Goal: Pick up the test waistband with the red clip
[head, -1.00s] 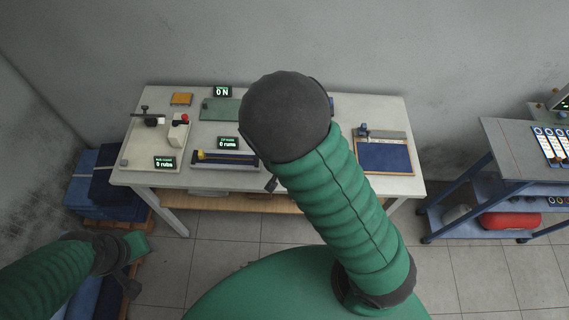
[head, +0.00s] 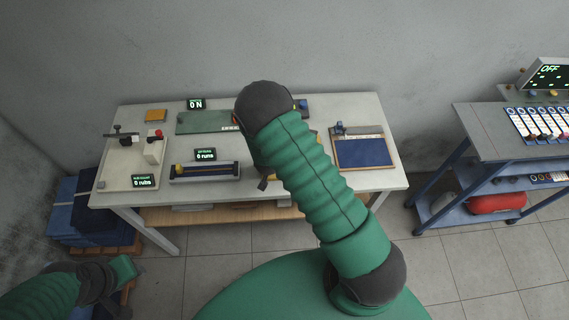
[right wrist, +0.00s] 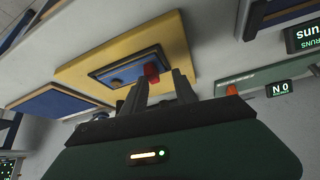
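In the right wrist view a small red clip (right wrist: 152,73) sits at the edge of a flat dark blue piece (right wrist: 125,67), which lies on a yellow board (right wrist: 80,72). I cannot tell for sure that the blue piece is the test waistband. My right gripper (right wrist: 160,80) is open, its two dark fingers apart. The red clip shows between the fingertips; whether they touch it I cannot tell. In the head view my right arm hides this spot. My left gripper (head: 122,288) hangs low at the left, away from the table; its fingers are unclear.
The white table (head: 210,215) holds a blue pad fixture (head: 365,153), a dark slide fixture (head: 205,172), a green plate (head: 205,122) and a pale fixture with a red knob (head: 155,148). A blue-framed cart (head: 480,145) stands at the right.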

